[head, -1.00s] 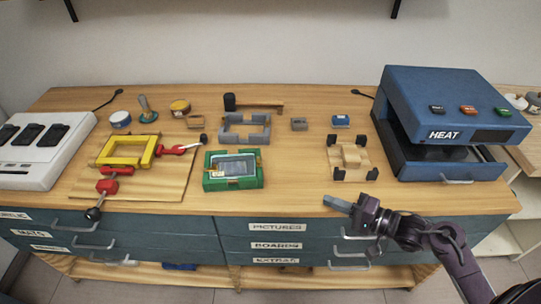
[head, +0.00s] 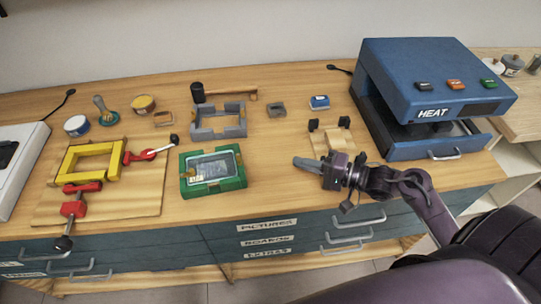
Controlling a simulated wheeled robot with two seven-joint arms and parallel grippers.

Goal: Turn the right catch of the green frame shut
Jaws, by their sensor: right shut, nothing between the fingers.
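The green frame (head: 222,187) lies flat near the middle of the bench's front part, with a grey picture (head: 209,167) inside it. Small brass-coloured catches sit at its left and right sides. The right catch (head: 239,158) is too small to tell how it is turned. My right gripper (head: 302,163) is to the right of the green frame, apart from it. Its fingers are shut, empty and point left toward the frame. My left gripper is not in view.
A wooden jig (head: 330,139) with black blocks stands just behind my right gripper. The blue heat press (head: 410,80) is at the right. A grey frame (head: 218,133) lies behind the green one, and a yellow frame (head: 75,163) lies left. Bench between green frame and gripper is clear.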

